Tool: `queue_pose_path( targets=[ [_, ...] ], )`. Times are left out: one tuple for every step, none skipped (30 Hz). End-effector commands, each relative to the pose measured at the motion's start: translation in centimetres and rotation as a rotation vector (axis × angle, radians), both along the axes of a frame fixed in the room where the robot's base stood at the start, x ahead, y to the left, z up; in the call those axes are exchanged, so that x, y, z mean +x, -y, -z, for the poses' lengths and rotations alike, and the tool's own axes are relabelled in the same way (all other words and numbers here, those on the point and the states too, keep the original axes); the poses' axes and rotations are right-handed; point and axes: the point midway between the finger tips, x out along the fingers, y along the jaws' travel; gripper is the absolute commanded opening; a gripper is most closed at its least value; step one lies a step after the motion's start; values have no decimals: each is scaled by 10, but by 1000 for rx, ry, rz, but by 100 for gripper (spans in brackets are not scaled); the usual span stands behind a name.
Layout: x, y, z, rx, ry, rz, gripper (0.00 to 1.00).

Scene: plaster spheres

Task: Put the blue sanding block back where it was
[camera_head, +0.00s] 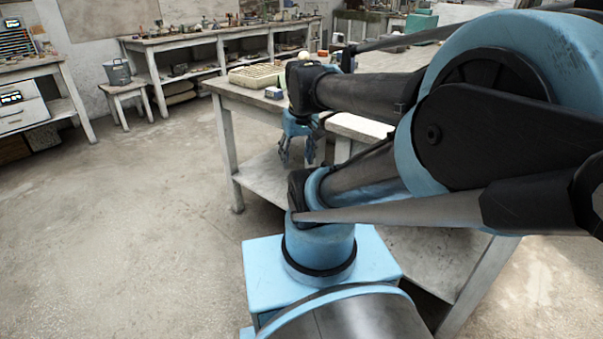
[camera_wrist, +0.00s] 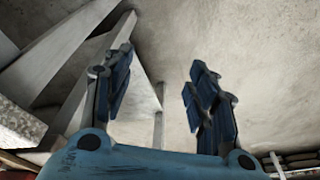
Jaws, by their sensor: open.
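A small block, blue on its side and pale on top (camera_head: 273,92), sits near the corner of the white worktable (camera_head: 228,104). It looks like the blue sanding block, but it is too small to be sure. My gripper (camera_head: 297,158) hangs beside the table edge, below the tabletop and to the right of the block. In the wrist view its two blue fingers (camera_wrist: 162,72) stand apart with nothing between them. The block does not show in the wrist view.
A pale gridded tray (camera_head: 257,69) stands behind the block, and small items including a white ball (camera_head: 304,55) are farther back. My arm hides much of the tabletop. A stool with a bucket (camera_head: 118,71) stands far left. The floor (camera_head: 120,230) at left is clear.

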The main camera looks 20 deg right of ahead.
Motion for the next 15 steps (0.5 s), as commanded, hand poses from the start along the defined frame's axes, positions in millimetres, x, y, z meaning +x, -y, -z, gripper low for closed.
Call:
queue_pose_path(
  targets=[
    [-11, 0, 11, -3, -3, 15, 53],
    [-16, 1, 17, -4, -5, 25, 53],
    [-22, 1, 24, -7, -7, 37, 53],
    [-25, 4, 28, -10, -7, 46, 53],
    [-28, 6, 31, -11, -8, 53, 53],
    [-31, 6, 35, -13, -9, 62, 53],
    [-33, 7, 37, -14, -9, 66, 53],
    [-35, 7, 39, -14, -10, 70, 53],
    [-36, 7, 40, -15, -10, 72, 53],
    [-36, 7, 41, -14, -10, 73, 53],
    [-36, 7, 41, -15, -10, 74, 53],
    [-36, 7, 41, -15, -10, 74, 53],
    [-36, 7, 41, -15, -10, 74, 53],
    [-36, 7, 41, -15, -10, 74, 53],
    [-36, 7, 41, -15, -10, 74, 53]
  ],
)
